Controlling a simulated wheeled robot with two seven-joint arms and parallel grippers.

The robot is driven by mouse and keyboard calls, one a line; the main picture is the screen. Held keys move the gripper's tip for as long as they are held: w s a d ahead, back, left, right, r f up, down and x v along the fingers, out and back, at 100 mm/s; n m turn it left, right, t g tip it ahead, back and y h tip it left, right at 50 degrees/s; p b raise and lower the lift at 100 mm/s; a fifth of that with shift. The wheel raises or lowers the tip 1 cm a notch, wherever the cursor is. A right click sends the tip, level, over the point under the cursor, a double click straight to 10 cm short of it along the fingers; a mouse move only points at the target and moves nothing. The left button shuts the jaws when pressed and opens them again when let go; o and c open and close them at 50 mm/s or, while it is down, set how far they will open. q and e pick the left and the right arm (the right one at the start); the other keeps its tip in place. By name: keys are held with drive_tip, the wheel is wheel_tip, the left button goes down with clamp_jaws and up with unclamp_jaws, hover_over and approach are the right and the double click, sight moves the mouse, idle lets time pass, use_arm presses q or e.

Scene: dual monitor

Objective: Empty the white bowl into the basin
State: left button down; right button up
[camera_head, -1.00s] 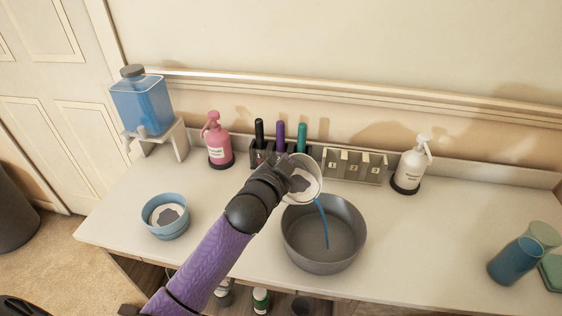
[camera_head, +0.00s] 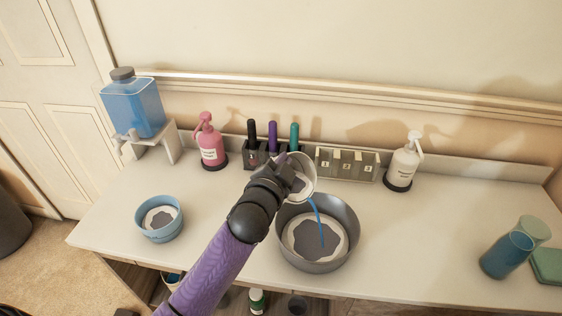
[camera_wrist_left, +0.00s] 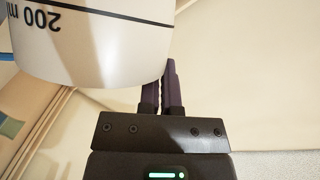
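The white bowl (camera_head: 302,172) is held up in my left gripper (camera_head: 290,170), tilted over the grey basin (camera_head: 348,218). A thin blue stream (camera_head: 316,210) falls from its rim into the basin. A pale surface with a dark grey patch shows inside the basin. In the left wrist view the bowl (camera_wrist_left: 100,50) carries a black line and an upside-down "200 ml" mark. My left gripper's dark fingers (camera_wrist_left: 167,85) are close together beside the bowl; where they grip it is hidden. My right gripper is not in view.
A light blue bowl (camera_head: 158,233) stands at left. A blue tank on a stand (camera_head: 133,105), pink pump bottle (camera_head: 211,145), pen holder (camera_head: 254,152), numbered grey block (camera_head: 347,163) and white pump bottle (camera_head: 402,165) line the back.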

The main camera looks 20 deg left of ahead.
use_arm(q)
drive_tip(key=shift+s+d+r+m+t, duration=0.25)
drive_tip(key=shift+d+r+m+t, duration=0.15)
drive_tip(key=shift+d+m, duration=0.4)
drive_tip(key=shift+b, duration=0.35)
drive_tip(key=shift+s+d+r+m+b, duration=0.1)
drive_tip(key=shift+s+d+m+b, duration=0.1)
drive_tip(key=shift+d+m+b, duration=0.4)
drive_tip(key=shift+s+d+r+m+t+b, duration=0.15)
drive_tip(key=shift+d+m+t+b, duration=0.15)
drive_tip(key=shift+d+m, duration=0.25)
drive_tip(key=shift+s+d+f+m+t+b, duration=0.1)
drive_tip(key=shift+s+d+m+t+b, duration=0.15)
drive_tip(key=shift+m, duration=0.4)
drive_tip(key=shift+s+d+r+m+t+b, duration=0.1)
drive_tip(key=shift+d+m+t+b, duration=0.3)
drive_tip(key=shift+d+m, duration=0.15)
drive_tip(key=shift+s+d+r+m+t+b, duration=0.1)
drive_tip(key=shift+d+m+t+b, duration=0.25)
drive_tip(key=shift+m, duration=0.3)
